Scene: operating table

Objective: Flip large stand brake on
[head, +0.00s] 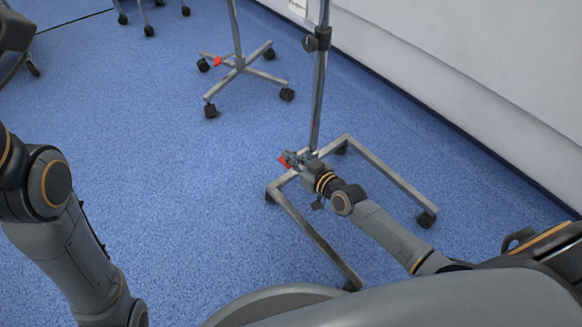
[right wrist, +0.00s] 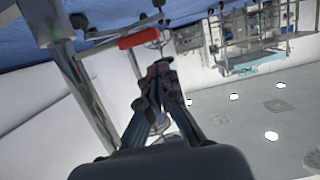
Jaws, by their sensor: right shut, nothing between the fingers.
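The large stand has a grey metal frame base (head: 392,177) on the floor and an upright pole (head: 318,95). Its red brake lever (head: 284,162) shows at the left back corner of the base, partly hidden by my right gripper (head: 294,158). In the right wrist view the red brake lever (right wrist: 138,39) lies across the picture just above the tips of my right gripper (right wrist: 160,70). The fingers are shut and empty, close to the lever. I cannot tell whether they touch it. My left arm is at the left, but its gripper is out of view.
A smaller stand (head: 239,66) with a star base, several casters and a red lever (head: 217,61) stands behind, to the left. A white wall (head: 460,70) runs along the right. The blue floor (head: 150,150) between my left arm and the stands is clear.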

